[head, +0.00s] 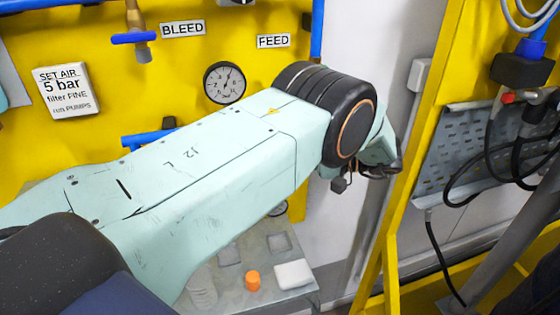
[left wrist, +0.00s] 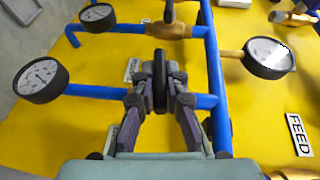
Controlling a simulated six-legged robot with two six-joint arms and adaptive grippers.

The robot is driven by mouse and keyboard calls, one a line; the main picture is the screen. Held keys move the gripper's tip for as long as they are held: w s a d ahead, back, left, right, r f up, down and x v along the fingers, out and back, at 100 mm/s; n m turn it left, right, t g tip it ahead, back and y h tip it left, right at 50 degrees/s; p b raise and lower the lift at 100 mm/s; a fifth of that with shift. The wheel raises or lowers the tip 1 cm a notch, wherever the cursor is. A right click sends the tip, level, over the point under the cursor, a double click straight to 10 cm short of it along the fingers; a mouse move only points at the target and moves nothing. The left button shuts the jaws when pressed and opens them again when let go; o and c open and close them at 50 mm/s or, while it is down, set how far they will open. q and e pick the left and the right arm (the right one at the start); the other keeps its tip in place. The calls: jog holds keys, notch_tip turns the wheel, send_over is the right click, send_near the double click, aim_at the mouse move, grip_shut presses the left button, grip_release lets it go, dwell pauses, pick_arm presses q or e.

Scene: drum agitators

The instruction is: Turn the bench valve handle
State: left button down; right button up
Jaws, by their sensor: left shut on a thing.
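In the left wrist view my left gripper (left wrist: 161,84) is shut on a black handle (left wrist: 160,58), which looks like a thin upright wheel or bar seen edge-on between the two fingers. The handle stands in front of blue pipes on the yellow panel. A brass valve body (left wrist: 168,31) with a dark lever sits just beyond it. In the head view my left arm reaches across from the left, and its links hide the handle and most of the gripper. My right gripper is in neither view.
A gauge (head: 224,82), a BLEED sign (head: 183,30) and a FEED sign (head: 273,41) are on the yellow panel. Below my arm, a bench holds an orange cap (head: 252,280) and a white block (head: 293,274). A yellow frame (head: 408,170) stands right of my arm.

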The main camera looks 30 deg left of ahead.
pick_arm(q)
jog(key=c, duration=1.4)
grip_release()
jog(key=shift+d, duration=0.15)
